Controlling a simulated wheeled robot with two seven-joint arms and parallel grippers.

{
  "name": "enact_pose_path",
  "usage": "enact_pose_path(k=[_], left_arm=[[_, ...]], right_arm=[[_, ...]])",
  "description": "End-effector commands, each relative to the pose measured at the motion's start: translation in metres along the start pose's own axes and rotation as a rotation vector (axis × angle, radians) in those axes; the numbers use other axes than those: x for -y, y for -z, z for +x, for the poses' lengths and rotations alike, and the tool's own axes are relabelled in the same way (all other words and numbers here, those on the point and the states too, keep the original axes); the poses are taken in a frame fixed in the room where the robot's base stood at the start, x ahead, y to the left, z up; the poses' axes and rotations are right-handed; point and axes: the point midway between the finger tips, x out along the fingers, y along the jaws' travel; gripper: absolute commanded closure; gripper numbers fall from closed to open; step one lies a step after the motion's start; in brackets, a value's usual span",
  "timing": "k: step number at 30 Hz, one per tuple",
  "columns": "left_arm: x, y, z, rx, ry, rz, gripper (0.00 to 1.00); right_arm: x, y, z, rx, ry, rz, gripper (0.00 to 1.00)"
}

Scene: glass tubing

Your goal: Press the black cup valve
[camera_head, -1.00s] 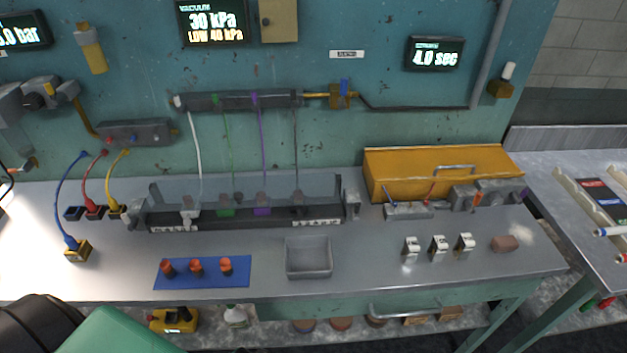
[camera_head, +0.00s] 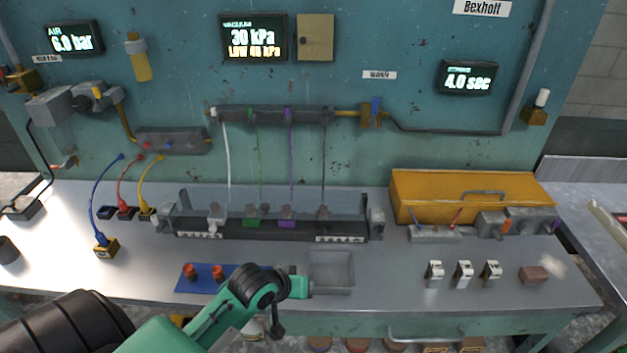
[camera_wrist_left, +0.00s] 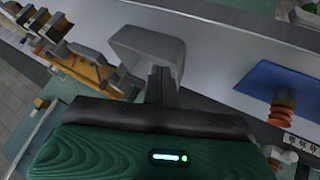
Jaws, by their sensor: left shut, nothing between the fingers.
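A thin black tube (camera_head: 324,160) runs from the grey rail (camera_head: 275,115) on the wall to a dark fitting (camera_head: 323,213) in the trough. White, green and purple tubes hang to its left. I cannot tell which part is the black cup valve's pressing face. My left gripper (camera_head: 301,287) is low over the front of the bench, left of the grey tray (camera_head: 332,290) and apart from the dark fitting. In the left wrist view its grey fingers (camera_wrist_left: 160,85) are shut and empty. My right gripper is out of view.
A blue mat (camera_head: 187,288) with orange cups (camera_head: 190,272) lies under my arm and also shows in the left wrist view (camera_wrist_left: 265,88). A yellow box (camera_head: 440,190) stands back right. Three small stands (camera_head: 463,272) are right of the tray. Bench between trough and tray is clear.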

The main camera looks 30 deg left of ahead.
Motion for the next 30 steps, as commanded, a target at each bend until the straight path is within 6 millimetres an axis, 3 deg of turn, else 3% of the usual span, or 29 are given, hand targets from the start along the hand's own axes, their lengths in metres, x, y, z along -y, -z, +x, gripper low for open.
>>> enact_pose_path(k=[4, 8, 12, 15, 18, 23, 30], left_arm=[[0.011, 0.076, 0.013, -0.129, -0.086, -0.203, 1.00], [0.021, 0.158, 0.009, -0.254, -0.206, -0.422, 1.00], [0.035, 0.252, -0.014, -0.383, -0.372, -0.670, 1.00], [0.045, 0.306, -0.037, -0.451, -0.489, -0.813, 1.00], [0.053, 0.345, -0.058, -0.498, -0.584, -0.917, 1.00], [0.060, 0.375, -0.076, -0.530, -0.667, -1.000, 1.00], [0.061, 0.379, -0.079, -0.534, -0.680, -1.013, 1.00]], right_arm=[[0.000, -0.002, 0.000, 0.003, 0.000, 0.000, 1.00], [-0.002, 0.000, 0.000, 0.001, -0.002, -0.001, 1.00], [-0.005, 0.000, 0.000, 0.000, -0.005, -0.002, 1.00], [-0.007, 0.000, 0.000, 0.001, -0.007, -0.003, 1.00], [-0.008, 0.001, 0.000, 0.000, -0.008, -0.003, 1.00], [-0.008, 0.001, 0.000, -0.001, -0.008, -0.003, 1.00], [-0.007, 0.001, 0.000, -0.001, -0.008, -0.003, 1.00]])
